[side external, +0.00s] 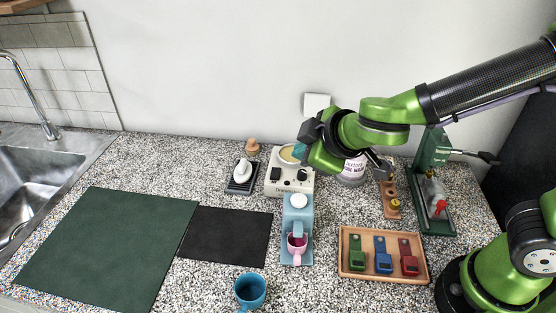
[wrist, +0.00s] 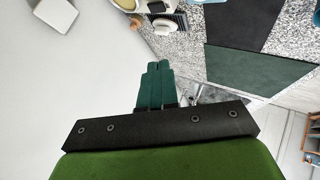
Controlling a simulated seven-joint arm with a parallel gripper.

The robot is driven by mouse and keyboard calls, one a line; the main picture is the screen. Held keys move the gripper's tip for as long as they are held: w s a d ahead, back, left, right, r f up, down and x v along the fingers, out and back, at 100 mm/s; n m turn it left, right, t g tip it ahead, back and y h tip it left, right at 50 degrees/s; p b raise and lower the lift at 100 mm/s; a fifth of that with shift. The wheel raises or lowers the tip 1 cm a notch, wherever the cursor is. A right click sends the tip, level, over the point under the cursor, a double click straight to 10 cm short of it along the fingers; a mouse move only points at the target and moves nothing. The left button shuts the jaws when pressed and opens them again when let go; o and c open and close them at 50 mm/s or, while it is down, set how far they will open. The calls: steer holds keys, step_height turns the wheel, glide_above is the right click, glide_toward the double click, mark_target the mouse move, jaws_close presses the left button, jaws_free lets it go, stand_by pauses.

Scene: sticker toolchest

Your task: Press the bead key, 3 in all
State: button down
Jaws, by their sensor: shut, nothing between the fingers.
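A blue dispenser (side external: 297,222) with a round white cap on top stands mid-counter, a pink cup (side external: 297,243) under its front. A cream box (side external: 275,183) with a yellow-filled round pan and two black keys stands behind it. No label tells me which of these parts is the bead key. My gripper (side external: 300,150) is shut and empty, its teal fingers in front of the pan in the side view and touching nothing I can see. In the wrist view the fingers (wrist: 158,66) are together, with the cream box (wrist: 125,4) at the top edge.
A wooden tray (side external: 343,262) with green, blue and red blocks lies front right. A blue mug (side external: 250,290) stands at the front. A dark green press (side external: 430,180), a paint tin (side external: 352,175) and a wooden strip (side external: 390,205) are at right. Green (side external: 100,245) and black (side external: 225,235) mats lie clear at left.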

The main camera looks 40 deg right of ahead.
mark_target(301, 202)
steer(key=shift+f, duration=0.15)
steer(key=shift+f, duration=4.3)
steer(key=shift+f, duration=0.4)
steer(key=shift+f, duration=0.5)
steer(key=shift+r, duration=0.95)
steer(key=shift+r, duration=0.1)
steer(key=shift+r, duration=2.4)
